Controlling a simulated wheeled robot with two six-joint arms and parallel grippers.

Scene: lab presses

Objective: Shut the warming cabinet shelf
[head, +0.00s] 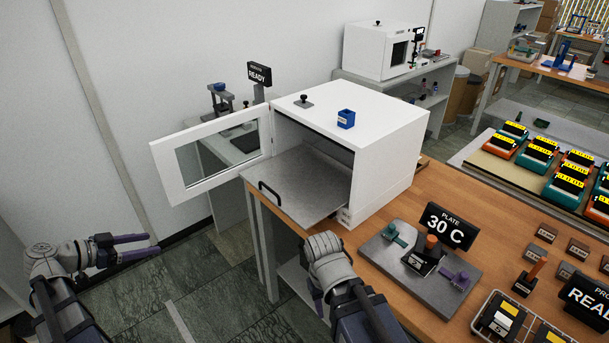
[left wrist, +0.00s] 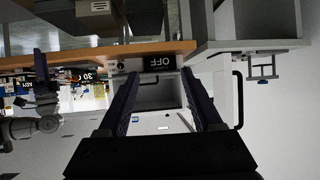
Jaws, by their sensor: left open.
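The white warming cabinet (head: 385,140) stands on the wooden bench with its windowed door (head: 172,176) swung open to the left. Its grey shelf (head: 307,182) is pulled out of the opening, with a black handle (head: 269,193) on its front edge. My left gripper (head: 153,246) is open and empty, left of the bench and apart from the shelf. In the left wrist view, the cabinet shows upside down beyond my open left fingers (left wrist: 158,75). My right gripper (head: 318,300) is low by the bench's front edge, mostly hidden behind its own wrist.
A blue holder (head: 346,119) sits on the cabinet top. A grey plate station (head: 432,275) with a "30 C" sign (head: 446,225) stands right of the cabinet. A wire rack (head: 505,325) is at the bench's near right. Open floor (head: 215,275) lies left of the bench.

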